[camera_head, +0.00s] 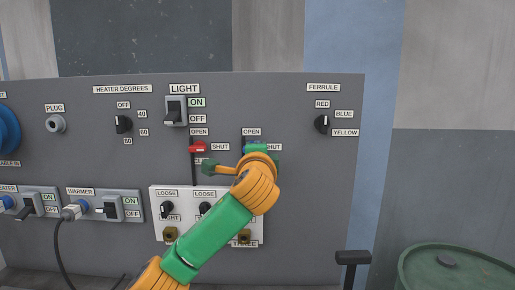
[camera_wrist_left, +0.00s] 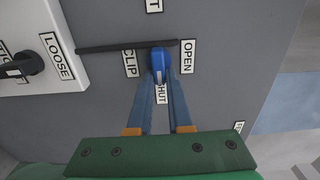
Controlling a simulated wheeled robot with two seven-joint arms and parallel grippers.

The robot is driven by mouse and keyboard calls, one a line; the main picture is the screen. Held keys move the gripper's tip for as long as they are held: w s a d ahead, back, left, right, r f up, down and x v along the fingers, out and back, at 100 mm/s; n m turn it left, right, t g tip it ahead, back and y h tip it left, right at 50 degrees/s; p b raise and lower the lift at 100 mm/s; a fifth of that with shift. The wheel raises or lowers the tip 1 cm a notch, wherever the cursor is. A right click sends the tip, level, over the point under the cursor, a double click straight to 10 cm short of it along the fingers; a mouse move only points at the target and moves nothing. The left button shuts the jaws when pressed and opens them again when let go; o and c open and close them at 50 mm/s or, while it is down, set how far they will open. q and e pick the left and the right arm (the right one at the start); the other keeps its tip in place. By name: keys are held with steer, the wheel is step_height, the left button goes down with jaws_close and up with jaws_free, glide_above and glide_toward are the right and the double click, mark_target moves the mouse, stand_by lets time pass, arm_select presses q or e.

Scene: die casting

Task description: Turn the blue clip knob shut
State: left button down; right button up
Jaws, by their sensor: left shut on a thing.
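The blue clip knob (camera_wrist_left: 158,66) sits on the grey panel between the CLIP and OPEN labels in the left wrist view. Its body lies lengthwise along the picture's height, its lower end near the partly covered SHUT label (camera_wrist_left: 161,93). My left gripper (camera_wrist_left: 160,84) is shut on it, with one blue finger on each side. In the head view my green and orange left arm reaches up from the bottom, and the gripper (camera_head: 255,148) is at the knob below the OPEN label (camera_head: 251,132). The arm hides most of the knob there. My right gripper is not in view.
A red knob (camera_head: 198,147) with its own OPEN and SHUT labels is just left of the blue one. A white plate (camera_head: 158,222) with small black knobs is below, partly behind my arm. A light switch (camera_head: 175,112) is above. A green drum (camera_head: 448,268) stands at lower right.

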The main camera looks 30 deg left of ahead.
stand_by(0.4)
arm_select(q)
steer(key=c, duration=0.8)
jaws_free()
steer(key=shift+c, duration=0.2)
steer(key=b+v, duration=0.3)
steer(key=v, duration=0.4)
